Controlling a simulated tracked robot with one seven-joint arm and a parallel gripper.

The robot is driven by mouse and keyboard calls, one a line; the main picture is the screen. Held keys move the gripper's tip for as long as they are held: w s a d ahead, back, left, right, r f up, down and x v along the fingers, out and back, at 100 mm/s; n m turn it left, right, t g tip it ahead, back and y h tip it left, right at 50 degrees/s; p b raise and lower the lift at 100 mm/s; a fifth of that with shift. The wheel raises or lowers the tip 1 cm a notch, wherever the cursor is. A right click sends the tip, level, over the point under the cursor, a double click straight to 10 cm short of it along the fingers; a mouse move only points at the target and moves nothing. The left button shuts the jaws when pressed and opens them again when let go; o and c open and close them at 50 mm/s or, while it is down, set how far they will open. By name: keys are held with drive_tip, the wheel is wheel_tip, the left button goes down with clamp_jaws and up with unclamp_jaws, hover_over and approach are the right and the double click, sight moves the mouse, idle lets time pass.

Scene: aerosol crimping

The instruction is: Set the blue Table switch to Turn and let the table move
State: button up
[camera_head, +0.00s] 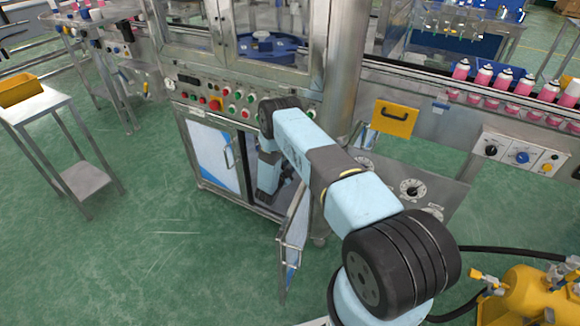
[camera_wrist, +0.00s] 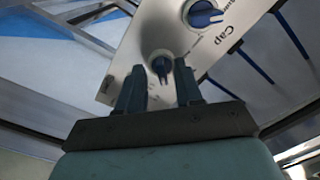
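My gripper (camera_wrist: 160,76) shows in the wrist view with its two fingers apart and nothing between them in contact. In front of it is a light, tilted panel (camera_wrist: 118,76) with two blue switches. The smaller blue switch (camera_wrist: 161,68) appears between the fingertips, its handle pointing down in the picture; its label is hidden or unreadable, so I cannot tell if it is the Table switch. The larger blue switch (camera_wrist: 204,15) is up and right, near the word "Cap". The blue round table (camera_head: 265,46) is behind glass.
The machine's button panel (camera_head: 215,98) is above the cabinet. A conveyor with pink cans (camera_head: 484,76) runs to the right. A yellow pump (camera_head: 530,296) stands at lower right.

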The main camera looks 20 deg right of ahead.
drive_tip(key=v, duration=1.3)
drive_tip(key=shift+s+a, duration=0.25)
drive_tip(key=shift+a, duration=0.05)
idle(1.6)
